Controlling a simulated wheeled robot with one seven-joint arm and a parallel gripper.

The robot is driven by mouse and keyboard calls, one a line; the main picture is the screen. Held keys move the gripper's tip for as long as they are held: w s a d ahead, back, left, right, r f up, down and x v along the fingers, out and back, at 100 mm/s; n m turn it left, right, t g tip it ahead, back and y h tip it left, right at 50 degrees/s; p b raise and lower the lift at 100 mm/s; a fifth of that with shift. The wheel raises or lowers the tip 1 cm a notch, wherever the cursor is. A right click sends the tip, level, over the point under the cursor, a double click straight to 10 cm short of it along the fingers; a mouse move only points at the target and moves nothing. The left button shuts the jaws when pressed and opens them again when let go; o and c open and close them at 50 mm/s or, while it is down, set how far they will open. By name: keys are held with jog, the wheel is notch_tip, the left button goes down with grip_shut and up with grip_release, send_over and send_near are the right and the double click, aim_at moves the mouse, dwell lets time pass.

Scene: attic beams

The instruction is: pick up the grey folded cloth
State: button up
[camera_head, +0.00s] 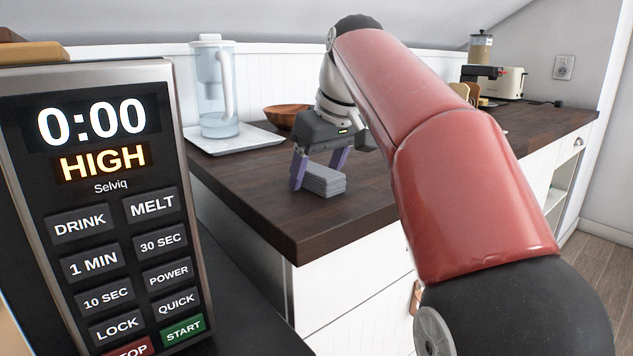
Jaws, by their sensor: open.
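The grey folded cloth (322,182) lies as a small layered stack on the dark wooden counter, near its front corner. My gripper (318,172) is open and points down at the cloth. One purple finger stands at the left side of the cloth, and the other shows behind its right part. The fingertips are low, close to the counter. I cannot tell whether the fingers touch the cloth.
A water pitcher (214,88) stands on a white tray (252,138) to the left. A wooden bowl (284,116) is behind my gripper. A microwave panel (110,210) fills the left foreground. A toaster (507,84) stands far right. The counter's front-left corner (297,250) is bare.

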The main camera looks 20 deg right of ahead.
aim_at(317, 169)
jog(key=shift+f, duration=0.1)
dwell(0.4)
jog(key=c, duration=1)
jog(key=shift+c, duration=0.3)
notch_tip(317, 169, up, 6)
jog(key=shift+w+r+p, duration=0.1)
jog(key=shift+r+p, duration=0.05)
jog(key=shift+p, duration=1.1)
jog(key=shift+r+b, duration=0.35)
jog(key=shift+r, duration=1.65)
